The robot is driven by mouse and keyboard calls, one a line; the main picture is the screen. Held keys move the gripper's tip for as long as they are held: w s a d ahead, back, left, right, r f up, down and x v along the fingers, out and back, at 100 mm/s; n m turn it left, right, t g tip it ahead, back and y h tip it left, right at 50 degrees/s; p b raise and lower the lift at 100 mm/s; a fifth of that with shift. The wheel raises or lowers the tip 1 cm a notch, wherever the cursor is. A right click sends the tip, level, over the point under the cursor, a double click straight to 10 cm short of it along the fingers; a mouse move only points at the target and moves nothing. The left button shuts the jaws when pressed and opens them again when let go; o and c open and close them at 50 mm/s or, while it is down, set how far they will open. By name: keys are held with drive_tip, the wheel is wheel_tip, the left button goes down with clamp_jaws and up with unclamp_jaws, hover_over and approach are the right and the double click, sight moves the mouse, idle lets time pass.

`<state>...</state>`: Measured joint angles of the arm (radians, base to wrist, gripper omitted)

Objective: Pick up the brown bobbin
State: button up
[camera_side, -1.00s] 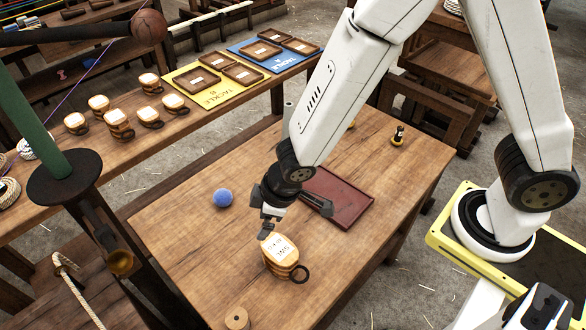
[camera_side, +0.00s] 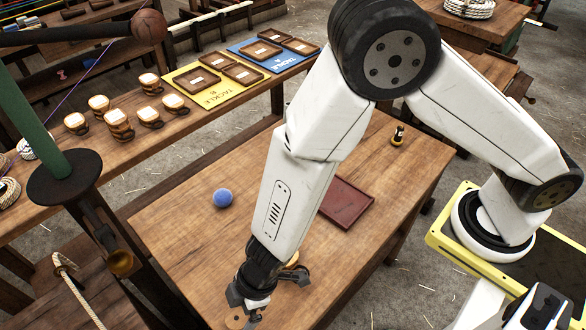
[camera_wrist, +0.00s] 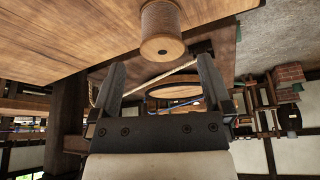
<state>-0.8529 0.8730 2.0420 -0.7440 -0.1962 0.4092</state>
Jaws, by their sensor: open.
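The brown bobbin (camera_side: 235,319) stands near the front edge of the table in the side view, partly covered by my gripper (camera_side: 254,307). In the wrist view the bobbin (camera_wrist: 162,32) is a wound brown cylinder with a pale round end, near the table edge. It lies just beyond and between the two fingertips of my gripper (camera_wrist: 161,68). The fingers are spread wide with nothing between them. The side view does not show clearly whether the fingers touch the bobbin.
A mug (camera_side: 294,259) stands close behind my gripper, mostly hidden by my arm.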

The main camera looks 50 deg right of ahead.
sight(237, 317)
drive_tip(key=shift+w+a+f, duration=0.1)
drive_tip(key=shift+a+f, duration=0.15)
drive_tip(key=shift+f, duration=0.45)
drive_tip(key=shift+x, duration=2.6)
drive_tip(key=c, duration=1.2)
drive_tip(key=shift+c, duration=0.2)
drive_tip(key=shift+a+r, duration=0.1)
drive_tip(key=shift+r, duration=0.05)
